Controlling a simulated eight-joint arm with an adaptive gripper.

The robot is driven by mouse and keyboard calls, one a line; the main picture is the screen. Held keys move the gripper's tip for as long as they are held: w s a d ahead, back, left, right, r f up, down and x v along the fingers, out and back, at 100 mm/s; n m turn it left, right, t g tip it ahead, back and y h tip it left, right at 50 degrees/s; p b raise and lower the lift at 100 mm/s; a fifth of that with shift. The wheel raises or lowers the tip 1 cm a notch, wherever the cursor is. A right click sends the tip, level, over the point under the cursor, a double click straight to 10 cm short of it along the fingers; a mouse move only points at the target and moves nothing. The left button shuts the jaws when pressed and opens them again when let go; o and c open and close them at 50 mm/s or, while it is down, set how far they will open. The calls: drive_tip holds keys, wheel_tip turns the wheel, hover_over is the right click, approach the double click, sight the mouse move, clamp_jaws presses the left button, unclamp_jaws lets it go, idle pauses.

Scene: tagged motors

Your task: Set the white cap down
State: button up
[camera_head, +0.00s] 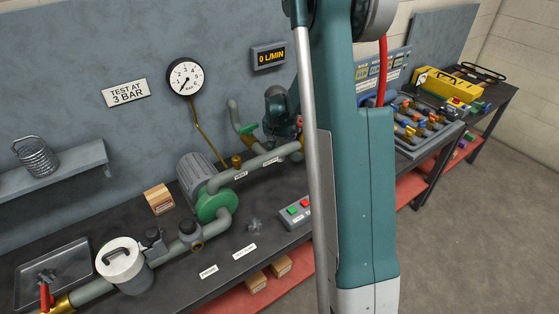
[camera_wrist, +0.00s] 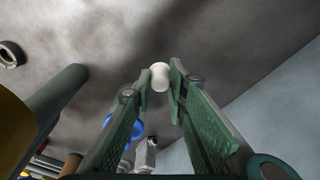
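A small white rounded piece, which I take for the white cap (camera_wrist: 160,77), sits between the fingertips of my gripper (camera_wrist: 161,80) in the wrist view. The green fingers close in on it from both sides, and it seems gripped at their very tips. In the head view my arm stands in front of the bench; I cannot make out the fingertips or the cap there. A larger white round lid with a black handle (camera_head: 120,259) sits on the pipe housing at the front left of the bench, apart from my gripper.
A green pump (camera_head: 213,204) and pipes run along the bench. A metal tray (camera_head: 30,289) lies at the left, a button box (camera_head: 294,214) near the front edge. In the wrist view a green pipe (camera_wrist: 58,105) stands left of the fingers and a blue part (camera_wrist: 135,127) shows behind them.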

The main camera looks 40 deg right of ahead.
sight(278, 161)
drive_tip(key=shift+f, duration=0.1)
drive_tip(key=shift+f+b, duration=0.3)
drive_tip(key=shift+f, duration=1.5)
drive_tip(key=shift+f, duration=0.1)
drive_tip(key=o, duration=0.7)
drive_tip(key=shift+c, duration=0.2)
wheel_tip(278, 161, up, 12)
drive_tip(key=a+p, duration=0.1)
drive_tip(key=shift+s+p, duration=0.35)
drive_tip(key=shift+s, duration=0.1)
drive_tip(key=shift+a, duration=0.1)
